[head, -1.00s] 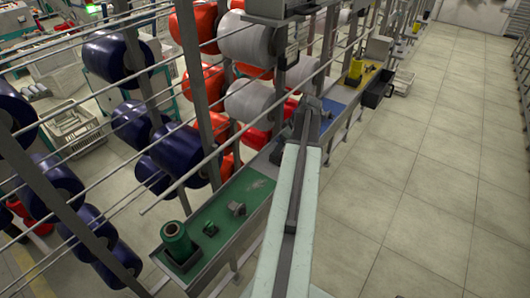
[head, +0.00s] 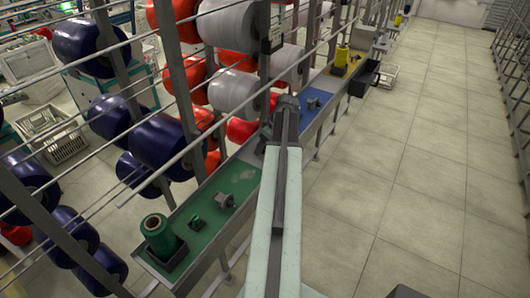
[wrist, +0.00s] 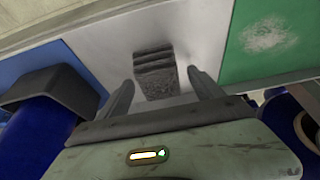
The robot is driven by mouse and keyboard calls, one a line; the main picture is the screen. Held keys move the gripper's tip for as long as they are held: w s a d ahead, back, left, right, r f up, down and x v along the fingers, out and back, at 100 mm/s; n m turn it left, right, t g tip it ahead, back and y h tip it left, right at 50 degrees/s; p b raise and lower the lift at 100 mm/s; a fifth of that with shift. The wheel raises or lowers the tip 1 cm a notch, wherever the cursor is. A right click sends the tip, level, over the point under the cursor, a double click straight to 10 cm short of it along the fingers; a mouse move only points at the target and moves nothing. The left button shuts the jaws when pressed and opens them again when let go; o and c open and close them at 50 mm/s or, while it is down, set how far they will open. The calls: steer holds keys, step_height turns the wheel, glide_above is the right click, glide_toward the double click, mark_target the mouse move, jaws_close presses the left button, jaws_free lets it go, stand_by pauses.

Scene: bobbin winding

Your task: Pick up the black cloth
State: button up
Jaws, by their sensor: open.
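In the wrist view a dark grey-black folded cloth (wrist: 155,72) lies on the pale section (wrist: 95,40) of the long shelf, between a blue section and a green section. My gripper (wrist: 160,76) is open, with one finger on each side of the cloth and gaps between them and it. The fingers look empty. In the head view my arm covers this part of the shelf, so the cloth and fingers are hidden there.
The green section (head: 222,182) holds a green bobbin (head: 157,233) and small parts. The blue section (head: 312,104) lies farther along. Rails and large spools (head: 163,133) line the left. Floor (head: 420,180) on the right is clear.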

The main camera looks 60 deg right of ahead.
steer(key=c, duration=1.4)
steer(key=shift+r, duration=0.1)
steer(key=shift+c, duration=0.2)
